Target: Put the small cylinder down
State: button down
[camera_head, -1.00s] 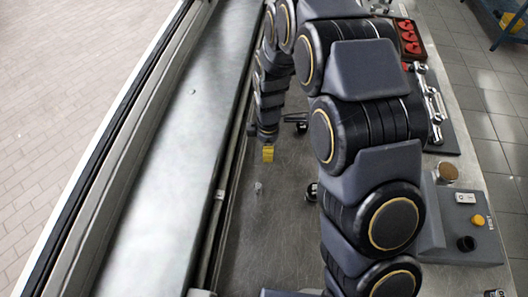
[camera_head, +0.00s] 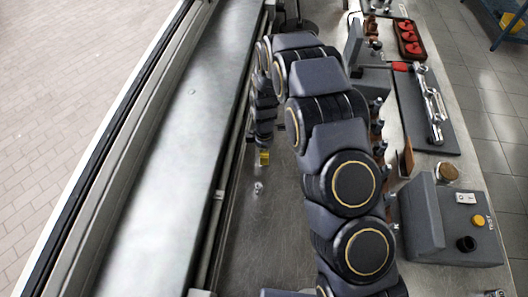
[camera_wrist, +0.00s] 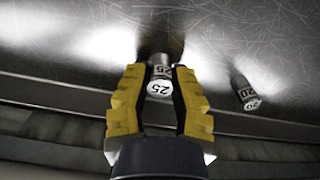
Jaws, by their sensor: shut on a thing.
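A second small cylinder (camera_wrist: 245,91), marked "20", stands apart on the table to the right in the wrist view. In the head view a small cylinder (camera_head: 258,187) stands on the table just in front of my gripper (camera_head: 264,159), whose yellow fingers point down. The held cylinder cannot be made out there.
The metal table (camera_head: 262,240) is clear around the front. A grey control box (camera_head: 440,220) with buttons, a dark mat (camera_head: 425,110) with a metal tool, and a tray (camera_head: 410,40) with red parts lie to the right.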

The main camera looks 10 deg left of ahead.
jog(key=c, duration=1)
grip_release()
jog(key=shift+f, duration=0.1)
notch_tip(320, 180, up, 11)
jog(key=shift+f, duration=0.1)
jog(key=shift+r, duration=0.75)
jog(key=shift+r, duration=0.1)
